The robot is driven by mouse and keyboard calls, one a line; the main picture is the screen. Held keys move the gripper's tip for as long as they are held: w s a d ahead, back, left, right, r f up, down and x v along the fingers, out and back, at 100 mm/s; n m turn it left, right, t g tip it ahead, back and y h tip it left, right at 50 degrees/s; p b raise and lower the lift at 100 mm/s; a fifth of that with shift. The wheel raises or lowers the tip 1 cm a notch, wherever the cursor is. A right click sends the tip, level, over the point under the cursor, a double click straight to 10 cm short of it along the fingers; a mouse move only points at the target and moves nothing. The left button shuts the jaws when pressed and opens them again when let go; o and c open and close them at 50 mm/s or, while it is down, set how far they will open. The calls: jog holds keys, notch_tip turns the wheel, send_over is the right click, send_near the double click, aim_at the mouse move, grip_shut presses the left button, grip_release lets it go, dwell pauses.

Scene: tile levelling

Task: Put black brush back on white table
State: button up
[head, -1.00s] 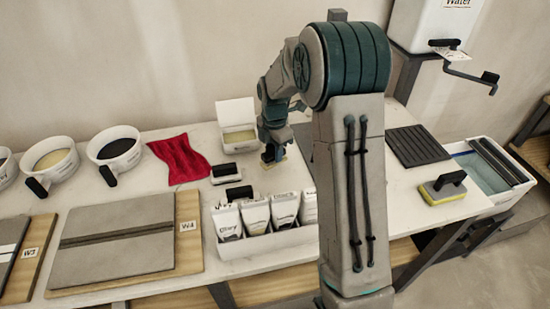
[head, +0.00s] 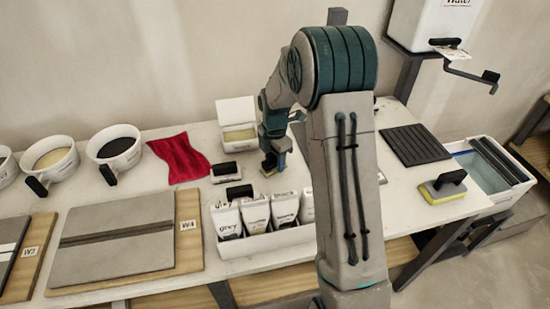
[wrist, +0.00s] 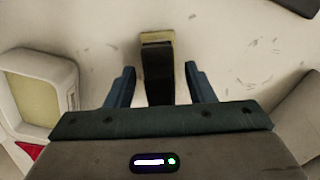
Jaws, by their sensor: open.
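The black brush (wrist: 157,72) shows in the wrist view, with a dark handle and a tan tip at its far end. It is between the two spread fingers of my gripper (wrist: 160,84), with a gap on each side. In the head view the brush (head: 269,163) is a small dark and tan shape at the fingertips, partly hidden by my gripper (head: 277,150). My gripper points down, open, low over the white table (head: 350,222). The brush appears to be at the table surface; its exact contact is hidden.
Left of my gripper are a white box (head: 236,112), a black-handled block (head: 225,172) and a red cloth (head: 180,157). In front stands a tray of labelled bags (head: 262,242). A dark ribbed mat (head: 415,145) and a yellow sponge float (head: 443,187) lie right.

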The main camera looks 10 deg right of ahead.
notch_tip(320, 180, up, 12)
jog(key=shift+r, duration=0.2)
